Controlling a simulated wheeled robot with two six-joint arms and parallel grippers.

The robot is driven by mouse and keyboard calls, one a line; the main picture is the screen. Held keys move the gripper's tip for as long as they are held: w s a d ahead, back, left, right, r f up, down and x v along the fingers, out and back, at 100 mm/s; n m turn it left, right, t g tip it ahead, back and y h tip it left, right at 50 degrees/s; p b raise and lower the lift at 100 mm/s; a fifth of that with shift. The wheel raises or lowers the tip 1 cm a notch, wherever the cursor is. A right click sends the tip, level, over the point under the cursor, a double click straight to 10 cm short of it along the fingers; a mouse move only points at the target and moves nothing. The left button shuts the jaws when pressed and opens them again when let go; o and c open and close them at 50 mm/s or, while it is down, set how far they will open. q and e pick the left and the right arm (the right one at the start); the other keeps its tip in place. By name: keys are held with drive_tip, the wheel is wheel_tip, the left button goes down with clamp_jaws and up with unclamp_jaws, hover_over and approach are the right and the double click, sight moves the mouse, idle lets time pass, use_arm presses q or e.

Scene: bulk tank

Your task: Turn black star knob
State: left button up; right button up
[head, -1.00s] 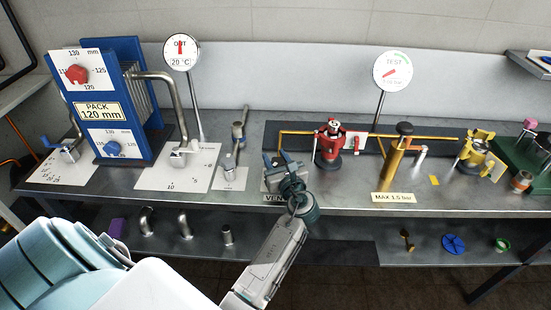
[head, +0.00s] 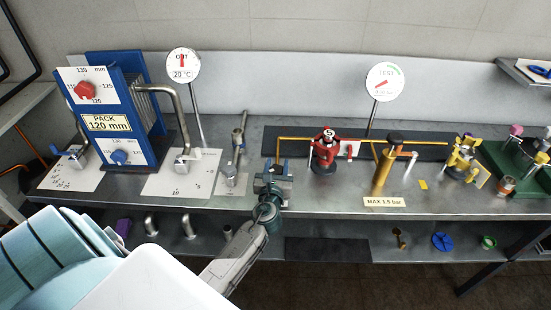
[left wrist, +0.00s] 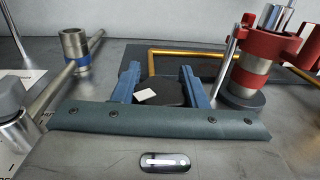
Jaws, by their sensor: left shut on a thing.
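The black knob (left wrist: 163,91), a dark round top with a white mark, sits between the two blue fingers of my left gripper (left wrist: 156,84) in the left wrist view. My left gripper is shut on it. In the head view my left gripper (head: 275,170) is at the middle of the bench, left of the red valve. There the gripper covers the knob, so its outline and turn angle are hard to tell.
The red valve (head: 325,150) stands close to the right of the gripper. A grey pipe fitting (head: 238,145) stands to the left. A yellow cylinder (head: 385,170) and TEST gauge (head: 385,82) are further right. The blue plate pack (head: 118,120) is at the left.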

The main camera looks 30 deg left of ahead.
use_arm(q)
drive_tip(key=m+t+h+p, duration=0.1)
drive_tip(key=m+h, duration=0.2)
drive_tip(key=h, duration=0.1)
drive_tip(key=shift+w+d+r, duration=0.1)
drive_tip(key=m+h, duration=0.1)
drive_tip(key=h, duration=0.1)
drive_tip(key=shift+d+m+t+h, duration=0.15)
drive_tip(key=shift+m+t+h, duration=0.15)
drive_tip(key=shift+t+h, duration=0.1)
drive_tip(key=shift+m+h, duration=0.5)
drive_tip(key=shift+h, duration=0.3)
drive_tip(key=m+h, duration=0.1)
drive_tip(key=h+b, duration=0.1)
drive_tip(key=shift+d+f+m+h+b, duration=0.2)
drive_tip(key=shift+f+m+h+b, duration=0.1)
drive_tip(key=shift+m, duration=0.1)
drive_tip(key=m+h+b, duration=0.1)
drive_tip(key=m+g+h+b, duration=0.1)
drive_tip(key=h+b, duration=0.2)
drive_tip(key=shift+d+m+g, duration=0.25)
drive_tip(key=shift+m+g, duration=0.05)
drive_tip(key=shift+m, duration=0.1)
drive_tip(key=shift+d+r+m+g+h+b, duration=0.1)
drive_tip(key=shift+r+m+g+h+b, duration=0.1)
drive_tip(key=shift+m+g+h+b, duration=0.65)
drive_tip(key=shift+t+h, duration=0.25)
drive_tip(key=shift+h, duration=0.1)
drive_tip(key=o, duration=1)
drive_tip(key=shift+d, duration=0.1)
